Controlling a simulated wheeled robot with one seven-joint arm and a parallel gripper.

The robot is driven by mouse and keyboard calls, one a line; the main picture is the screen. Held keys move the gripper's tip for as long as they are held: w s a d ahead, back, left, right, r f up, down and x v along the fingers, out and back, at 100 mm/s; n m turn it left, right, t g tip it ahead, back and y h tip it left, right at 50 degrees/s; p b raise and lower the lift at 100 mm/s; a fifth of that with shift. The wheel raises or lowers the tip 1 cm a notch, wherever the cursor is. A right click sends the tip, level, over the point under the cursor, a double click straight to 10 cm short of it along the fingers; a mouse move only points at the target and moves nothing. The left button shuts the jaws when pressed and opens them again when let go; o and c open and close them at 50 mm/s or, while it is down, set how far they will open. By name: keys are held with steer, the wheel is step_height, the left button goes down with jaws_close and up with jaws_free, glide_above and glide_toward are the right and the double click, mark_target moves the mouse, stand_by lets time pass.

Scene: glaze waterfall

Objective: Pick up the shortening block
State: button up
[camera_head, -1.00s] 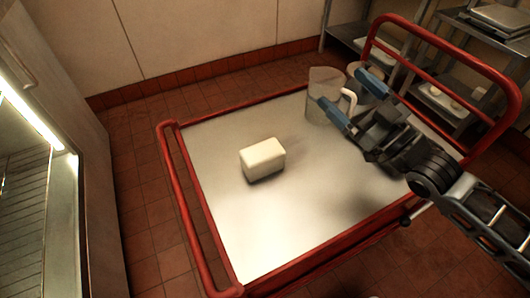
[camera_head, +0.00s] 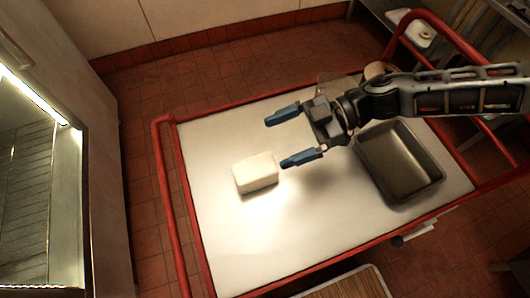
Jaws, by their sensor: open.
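The shortening block (camera_head: 256,174) is a cream-white rounded brick. It lies on the pale top of a red-railed cart (camera_head: 225,240), left of the middle. My gripper (camera_head: 291,139) comes in from the right, with its two blue fingers spread apart and pointing left. Nothing is between the fingers. The lower finger's tip shows just right of the block's upper right corner, and the upper finger is farther up. I cannot tell the gripper's height above the cart, or whether the finger touches the block.
A grey metal pan (camera_head: 429,172) stands on the cart's right side. A clear pitcher (camera_head: 337,80) is partly hidden behind my arm. The cart's red rails (camera_head: 169,205) rise at its left and right ends. The cart top left and below the block is clear.

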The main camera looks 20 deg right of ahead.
steer(key=shift+n+g+h, duration=0.3)
steer(key=shift+g+h, duration=0.1)
steer(key=shift+g, duration=0.2)
steer(key=f, duration=0.8)
steer(key=shift+w, duration=0.4)
steer(key=p, duration=0.1)
glide_above(252, 174)
steer(key=s, duration=0.2)
steer(key=shift+w+d+f, duration=0.1)
steer(key=shift+f, duration=0.65)
steer(key=shift+w+d+f, duration=0.1)
steer(key=shift+f, duration=0.65)
steer(key=shift+c, duration=0.2)
steer(key=c, duration=1.4)
